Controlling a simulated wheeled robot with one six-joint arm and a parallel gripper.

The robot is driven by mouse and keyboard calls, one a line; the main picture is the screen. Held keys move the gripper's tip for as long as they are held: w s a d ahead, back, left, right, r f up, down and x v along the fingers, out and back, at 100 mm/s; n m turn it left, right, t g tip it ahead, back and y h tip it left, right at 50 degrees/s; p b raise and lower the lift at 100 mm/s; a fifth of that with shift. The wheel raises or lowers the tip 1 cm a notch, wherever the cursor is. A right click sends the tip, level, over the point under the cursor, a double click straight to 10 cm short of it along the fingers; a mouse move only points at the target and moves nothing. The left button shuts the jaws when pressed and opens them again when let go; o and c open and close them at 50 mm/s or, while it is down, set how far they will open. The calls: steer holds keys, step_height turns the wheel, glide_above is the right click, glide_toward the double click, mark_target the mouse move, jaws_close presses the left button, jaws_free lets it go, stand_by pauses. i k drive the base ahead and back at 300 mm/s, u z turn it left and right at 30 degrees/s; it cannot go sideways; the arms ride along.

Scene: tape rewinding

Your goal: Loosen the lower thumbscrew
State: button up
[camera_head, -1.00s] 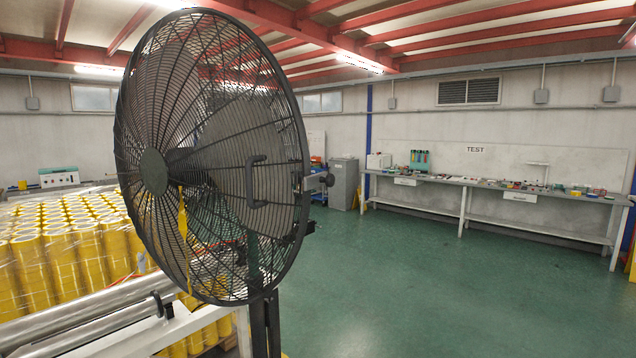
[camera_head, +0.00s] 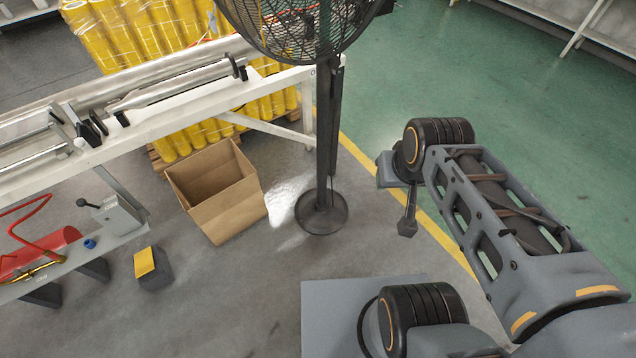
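The black pedestal fan (camera_head: 328,120) stands at top centre, with only the lower part of its cage in view. A small dark fitting (camera_head: 386,7) shows beside the cage at the top edge; I cannot tell if it is the lower thumbscrew. No thumbscrew can be made out clearly. My arm reaches up from the lower right. A small dark grey end piece, seemingly my gripper (camera_head: 407,226), hangs below the arm's upper joint, to the right of the fan pole and apart from it. Its fingers are too small to tell open from shut.
The round fan base (camera_head: 322,212) is on the grey floor, with an open cardboard box (camera_head: 215,192) to its left. A white machine frame (camera_head: 150,117) with rollers runs along the left. Yellow rolls (camera_head: 140,35) stand behind it. Green floor at right is clear.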

mark_target(335, 62)
steer(key=z, duration=0.05)
steer(key=k, duration=0.45)
steer(key=u, duration=0.65)
steer(key=i, duration=1.2)
steer(key=z, duration=0.75)
